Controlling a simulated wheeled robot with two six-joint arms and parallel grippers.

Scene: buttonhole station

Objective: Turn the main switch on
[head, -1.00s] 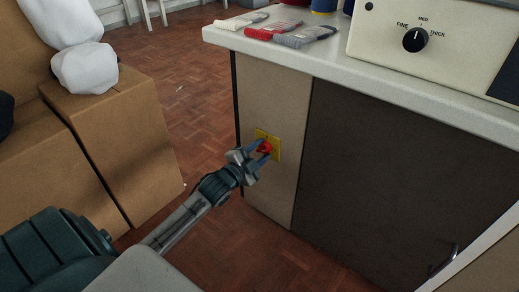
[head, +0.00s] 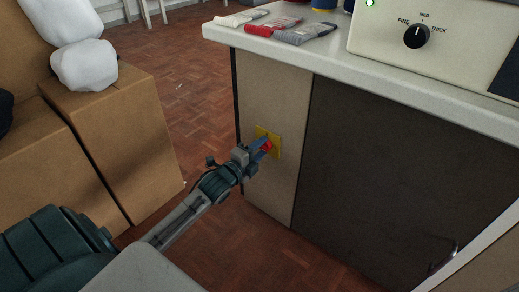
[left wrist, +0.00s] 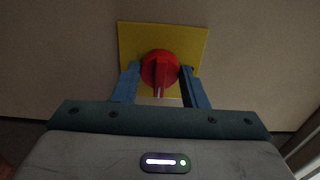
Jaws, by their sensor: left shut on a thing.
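The main switch is a red rotary knob (left wrist: 160,70) on a yellow plate (left wrist: 190,38), fixed to the beige side panel of the bench. In the head view the red knob (head: 267,146) and the yellow plate (head: 275,138) show at the end of my left arm. My left gripper (left wrist: 160,82) is shut on the red knob, one blue finger on each side. The knob's ridge stands upright in the left wrist view. My left gripper (head: 262,149) also shows in the head view, turned about its axis. My right gripper is not in view.
The white bench top (head: 340,52) overhangs the panel. Cardboard boxes (head: 125,130) stand at the left. The wooden floor between is clear.

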